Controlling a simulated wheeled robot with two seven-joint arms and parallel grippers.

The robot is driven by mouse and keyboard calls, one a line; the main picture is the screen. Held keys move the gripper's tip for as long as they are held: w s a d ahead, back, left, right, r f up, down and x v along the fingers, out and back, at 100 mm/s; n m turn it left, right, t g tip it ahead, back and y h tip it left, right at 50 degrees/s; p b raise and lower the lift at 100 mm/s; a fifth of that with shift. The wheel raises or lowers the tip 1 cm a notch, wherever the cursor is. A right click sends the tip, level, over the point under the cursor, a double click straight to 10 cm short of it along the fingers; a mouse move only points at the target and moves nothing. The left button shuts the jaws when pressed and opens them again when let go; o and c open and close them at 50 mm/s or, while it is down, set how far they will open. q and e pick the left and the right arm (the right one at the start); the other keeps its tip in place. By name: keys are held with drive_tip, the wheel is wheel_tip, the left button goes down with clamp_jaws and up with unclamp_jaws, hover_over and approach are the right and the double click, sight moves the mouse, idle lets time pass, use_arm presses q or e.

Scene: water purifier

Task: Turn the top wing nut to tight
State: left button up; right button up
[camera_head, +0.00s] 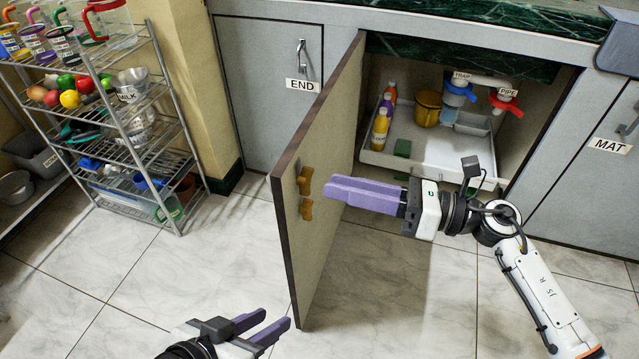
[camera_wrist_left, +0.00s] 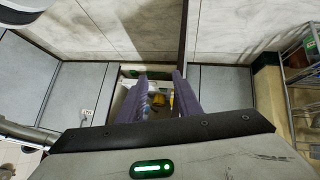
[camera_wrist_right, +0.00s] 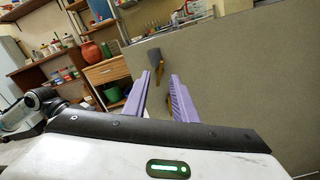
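Two brown wing nuts sit one above the other on the inner face of the open cabinet door (camera_head: 315,200). The top wing nut (camera_head: 305,180) and the lower wing nut (camera_head: 306,209) are near the door's free edge. My right gripper (camera_head: 328,190) points left at them, its tips just right of the nuts and apparently short of them. In the right wrist view its fingers are open, with a brown wing nut (camera_wrist_right: 159,74) seen between and beyond the tips. My left gripper (camera_head: 277,318) is open and empty, low in front of the door.
A wire rack (camera_head: 150,120) with fruit and cups stands left. The tiled floor between rack and door is clear.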

sight(307, 182)
drive_tip(key=shift+x, duration=2.3)
drive_tip(key=shift+c, duration=0.3)
clamp_jaws()
